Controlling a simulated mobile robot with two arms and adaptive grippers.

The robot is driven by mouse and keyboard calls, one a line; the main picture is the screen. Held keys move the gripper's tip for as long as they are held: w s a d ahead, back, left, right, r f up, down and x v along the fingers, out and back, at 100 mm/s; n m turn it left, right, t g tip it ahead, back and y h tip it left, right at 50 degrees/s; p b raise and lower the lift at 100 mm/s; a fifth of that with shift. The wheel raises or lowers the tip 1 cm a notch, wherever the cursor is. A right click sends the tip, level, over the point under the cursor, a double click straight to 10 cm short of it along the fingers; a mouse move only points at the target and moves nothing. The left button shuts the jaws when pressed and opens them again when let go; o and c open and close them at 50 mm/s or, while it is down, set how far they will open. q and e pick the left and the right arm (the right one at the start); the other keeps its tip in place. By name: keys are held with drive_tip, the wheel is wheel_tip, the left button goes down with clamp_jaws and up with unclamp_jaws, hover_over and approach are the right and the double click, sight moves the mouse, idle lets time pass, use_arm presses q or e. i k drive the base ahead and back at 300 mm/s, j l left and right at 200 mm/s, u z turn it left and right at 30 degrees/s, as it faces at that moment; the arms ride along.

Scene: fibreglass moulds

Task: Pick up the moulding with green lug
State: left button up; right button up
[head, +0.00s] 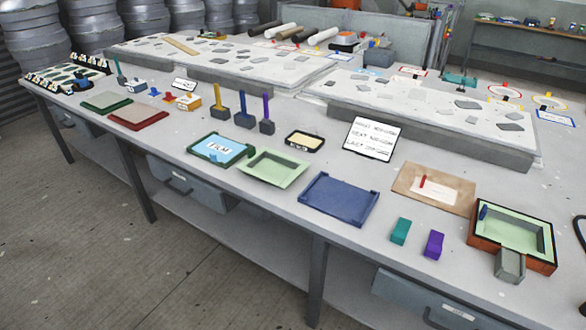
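A pale green shallow tray-shaped moulding (273,168) lies on the front of the bench near the middle; I cannot make out a lug on it. A second pale green piece (513,233) sits inside an orange-sided, dark-rimmed mould (485,239) at the right. A small blue upright tab (484,212) stands at its left corner, and a grey block (509,265) is at the mould's front. No clearly green lug shows on either piece. Neither of my grippers is in view.
A blue tray (339,199), a FILM tray (220,149), a teal block (400,230) and a purple block (433,244) lie nearby. A brown board (434,189) lies behind the blocks. A dark curved thing is cut off at the right edge. Raised slabs fill the bench's back.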

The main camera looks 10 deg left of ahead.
sight(281, 172)
drive_tip(key=i+j+z, duration=0.1)
drive_tip(key=z, duration=0.25)
drive_tip(key=i+j+z, duration=0.1)
drive_tip(key=j+z, duration=0.4)
drive_tip(key=z, duration=0.15)
drive_tip(key=i, duration=0.05)
